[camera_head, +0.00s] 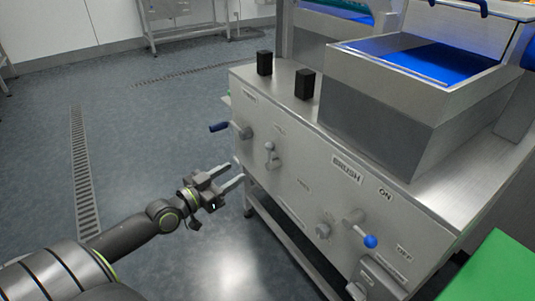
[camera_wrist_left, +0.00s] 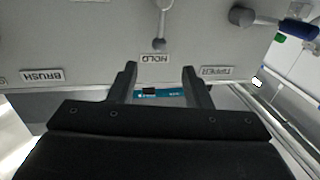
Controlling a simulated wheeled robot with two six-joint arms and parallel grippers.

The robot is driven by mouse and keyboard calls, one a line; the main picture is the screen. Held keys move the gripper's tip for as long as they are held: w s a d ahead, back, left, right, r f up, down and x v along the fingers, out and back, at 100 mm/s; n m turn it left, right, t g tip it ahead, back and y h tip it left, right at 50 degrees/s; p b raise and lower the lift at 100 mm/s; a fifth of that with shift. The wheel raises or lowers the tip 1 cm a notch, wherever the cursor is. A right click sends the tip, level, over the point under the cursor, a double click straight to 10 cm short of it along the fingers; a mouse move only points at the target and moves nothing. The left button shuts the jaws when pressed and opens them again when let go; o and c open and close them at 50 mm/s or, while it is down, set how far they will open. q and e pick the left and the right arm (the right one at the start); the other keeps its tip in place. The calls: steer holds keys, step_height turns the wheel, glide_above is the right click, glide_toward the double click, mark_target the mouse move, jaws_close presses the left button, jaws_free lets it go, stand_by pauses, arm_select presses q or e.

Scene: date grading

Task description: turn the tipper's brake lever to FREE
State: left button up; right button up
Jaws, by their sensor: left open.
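The brake lever (camera_head: 270,154) is a short grey lever with a round grey knob on the machine's front panel. In the left wrist view, which is upside down, the lever (camera_wrist_left: 161,25) has its knob end at the HOLD label (camera_wrist_left: 155,58). The TIPPER label (camera_wrist_left: 216,71) is to the right there. I cannot read a FREE label. My left gripper (camera_head: 236,173) is open and empty, in front of the panel and lower left of the lever in the head view. In the wrist view its fingertips (camera_wrist_left: 160,68) straddle the HOLD label's column, apart from the lever. My right gripper is not in view.
A blue-handled crank (camera_head: 219,127) sticks out left of the brake lever. A blue-balled lever (camera_head: 370,241) stands between ON and OFF labels at lower right. Two black blocks (camera_head: 304,84) and a steel hopper (camera_head: 380,105) are on top. The floor (camera_head: 165,140) at left is clear.

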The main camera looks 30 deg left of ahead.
arm_select(q)
steer(key=w+d, duration=0.2)
steer(key=w, duration=1.1)
steer(key=shift+w+d+b, duration=0.15)
steer(key=shift+d+b, duration=0.15)
steer(key=shift+b, duration=0.1)
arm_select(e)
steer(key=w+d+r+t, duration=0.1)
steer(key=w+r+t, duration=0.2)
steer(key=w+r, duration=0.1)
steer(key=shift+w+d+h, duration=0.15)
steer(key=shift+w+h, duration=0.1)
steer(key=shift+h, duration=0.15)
arm_select(q)
jaws_close()
